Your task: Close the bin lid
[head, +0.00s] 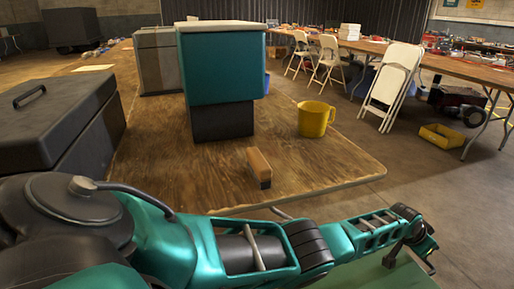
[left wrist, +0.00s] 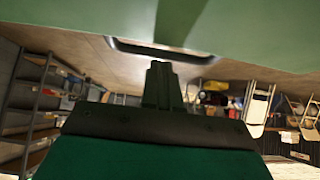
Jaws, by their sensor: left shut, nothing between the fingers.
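A green panel (head: 375,278), which looks like the bin lid, shows at the bottom edge of the head view, partly hidden by my left arm. In the left wrist view a broad green surface (left wrist: 70,45) fills the top, with a dark curved handle or slot (left wrist: 160,50) at its edge. My left gripper (head: 414,258) is at the end of the teal arm, just above or beside the panel. In the left wrist view its dark fingers (left wrist: 161,82) are together and empty, near the handle or slot; contact cannot be told. The lid's angle and the bin body are hidden. My right gripper is not in view.
A wooden table (head: 330,165) ahead holds a teal box (head: 222,70), a yellow mug (head: 315,118), a wooden brush or block (head: 259,167) and a dark toolbox (head: 60,125). White folding chairs (head: 393,85) and a yellow crate (head: 443,135) stand right.

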